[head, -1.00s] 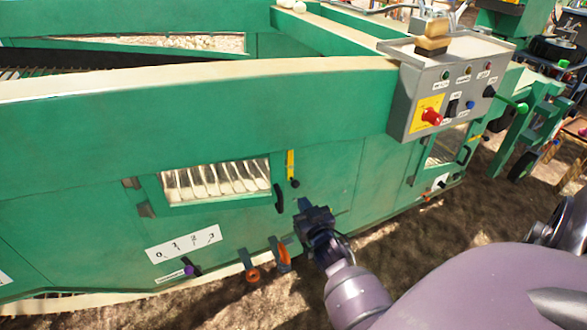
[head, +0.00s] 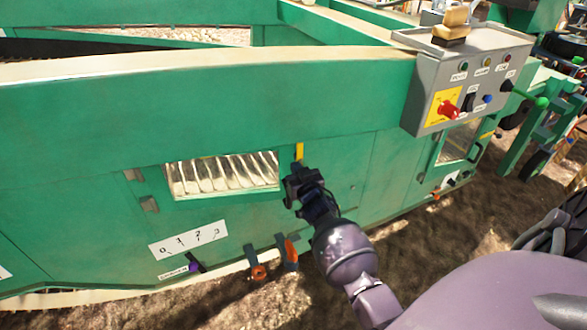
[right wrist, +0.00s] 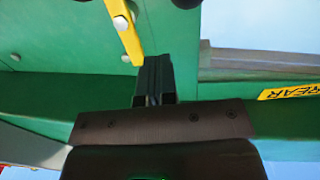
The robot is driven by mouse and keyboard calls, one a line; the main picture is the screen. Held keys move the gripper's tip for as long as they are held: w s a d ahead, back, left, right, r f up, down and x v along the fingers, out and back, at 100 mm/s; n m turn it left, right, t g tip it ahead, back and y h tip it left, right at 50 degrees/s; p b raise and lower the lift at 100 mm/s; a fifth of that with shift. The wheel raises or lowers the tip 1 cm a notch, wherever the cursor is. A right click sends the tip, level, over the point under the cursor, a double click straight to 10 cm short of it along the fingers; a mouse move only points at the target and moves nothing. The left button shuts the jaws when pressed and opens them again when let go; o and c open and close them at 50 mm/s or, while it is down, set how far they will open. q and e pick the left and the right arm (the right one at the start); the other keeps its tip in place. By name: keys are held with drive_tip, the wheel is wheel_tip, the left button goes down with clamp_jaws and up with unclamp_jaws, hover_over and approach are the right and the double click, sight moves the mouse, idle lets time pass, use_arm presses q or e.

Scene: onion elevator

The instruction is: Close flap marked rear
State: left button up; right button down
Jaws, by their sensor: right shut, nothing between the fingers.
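The flap marked rear is a green frame around a slatted window (head: 222,174) in the side of the green machine, with hinges at its left. Its yellow REAR label (right wrist: 292,91) shows at the right in the right wrist view. How far the flap stands open is unclear. A yellow latch bar (head: 299,151) is just right of the window; it also shows in the right wrist view (right wrist: 125,32). My right gripper (head: 291,190) is shut and empty at the window's right edge, in front of the latch's lower end. Contact cannot be told. My left gripper is out of view.
A grey control box (head: 465,85) with a red switch juts out at the upper right. Bare ground lies in front.

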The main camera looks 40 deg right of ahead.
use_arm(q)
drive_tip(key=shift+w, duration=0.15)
use_arm(e)
drive_tip(key=shift+w+d, duration=0.2)
drive_tip(key=shift+w, duration=0.25)
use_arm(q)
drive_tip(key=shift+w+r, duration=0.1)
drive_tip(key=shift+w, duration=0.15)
